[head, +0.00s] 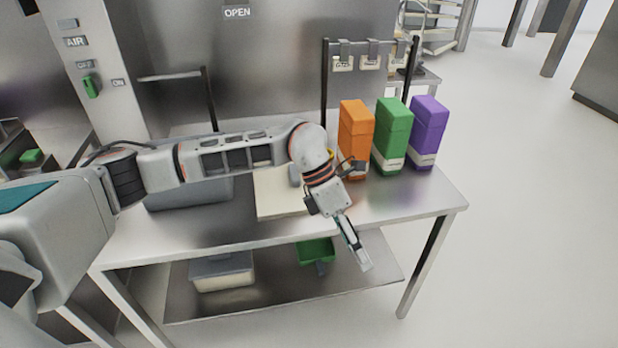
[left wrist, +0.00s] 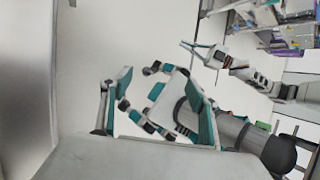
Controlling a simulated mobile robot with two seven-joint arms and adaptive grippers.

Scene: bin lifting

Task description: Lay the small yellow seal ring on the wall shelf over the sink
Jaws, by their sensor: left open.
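My left gripper (head: 358,250) points down past the front edge of the steel table in the head view. Its two fingers stand apart with nothing between them in the left wrist view (left wrist: 155,105). A small yellow edge (head: 331,153) shows behind my left wrist in the head view; most of it is hidden, and I cannot tell if it is the seal ring. I cannot make out the sink or a wall shelf over it. My right gripper (left wrist: 205,57) appears small in the left wrist view; its jaw state is unclear.
Orange (head: 355,138), green (head: 392,135) and purple (head: 428,132) boxes stand at the right of the table (head: 425,198). A pale board (head: 280,205) and a grey bin (head: 170,200) lie left of them. A lower shelf (head: 350,285) holds a lidded tub (head: 222,272) and green scoop (head: 317,252).

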